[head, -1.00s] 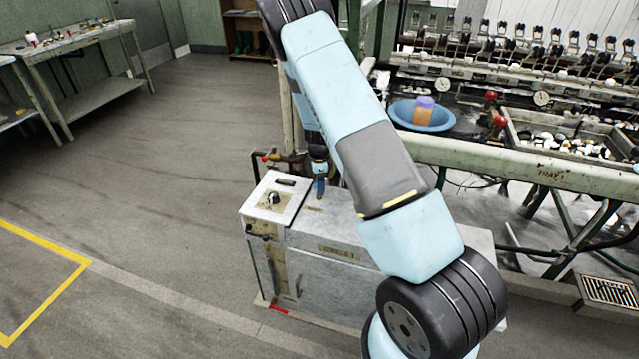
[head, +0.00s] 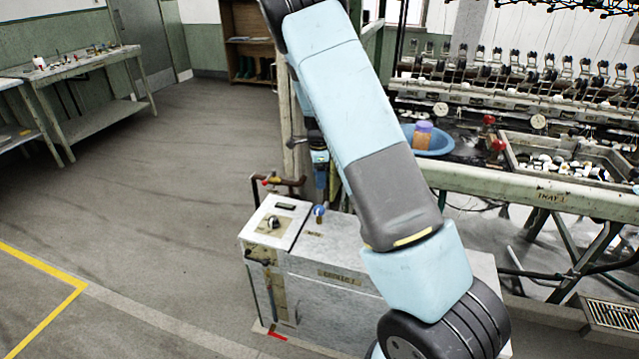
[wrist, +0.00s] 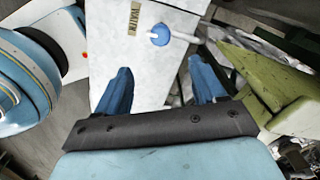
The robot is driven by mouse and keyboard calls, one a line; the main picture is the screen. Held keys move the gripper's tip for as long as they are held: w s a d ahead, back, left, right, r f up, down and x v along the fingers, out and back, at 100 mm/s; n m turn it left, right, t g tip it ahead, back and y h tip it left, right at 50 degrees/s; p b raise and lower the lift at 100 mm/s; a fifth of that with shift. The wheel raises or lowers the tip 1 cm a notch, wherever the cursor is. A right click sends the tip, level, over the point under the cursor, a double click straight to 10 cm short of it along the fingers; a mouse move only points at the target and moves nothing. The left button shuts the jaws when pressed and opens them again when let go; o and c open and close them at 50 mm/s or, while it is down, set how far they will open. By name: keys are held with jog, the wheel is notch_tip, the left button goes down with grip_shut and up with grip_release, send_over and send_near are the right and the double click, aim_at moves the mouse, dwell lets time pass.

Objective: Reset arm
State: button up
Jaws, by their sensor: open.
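My gripper (wrist: 158,78) is open in the wrist view, with its two blue fingers apart and nothing between them. In the head view my gripper (head: 320,178) shows only partly, beside my large blue and grey arm link, above the grey cabinet (head: 335,262). A round blue knob (head: 319,211) stands on the cabinet top just below the gripper. In the wrist view the blue knob (wrist: 160,35) lies beyond the fingertips, apart from them, with a pale rod to its right.
A green rail (head: 520,188) marked as a tray runs along the reeling bench at right. A blue basin (head: 432,143) holds an orange and purple item. Red-knobbed valves (head: 498,146) stand nearby. A workbench (head: 75,65) is at far left. The floor at left is clear.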

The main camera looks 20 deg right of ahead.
jog(key=shift+r, duration=0.1)
jog(key=s+r+n+t+y, duration=0.1)
jog(key=s+r+n, duration=0.4)
jog(key=s+r, duration=0.6)
jog(key=s+r+n+t+y, duration=0.1)
jog(key=s+r+n, duration=0.45)
jog(key=r, duration=0.85)
jog(key=s+r+n+t+h, duration=0.1)
jog(key=s+r+n, duration=0.3)
jog(key=s, duration=0.7)
jog(key=s+r+n+t+h, duration=0.1)
jog(key=s+r+n, duration=0.3)
jog(key=s, duration=0.8)
jog(key=shift+n+t, duration=0.55)
jog(key=shift+t, duration=0.25)
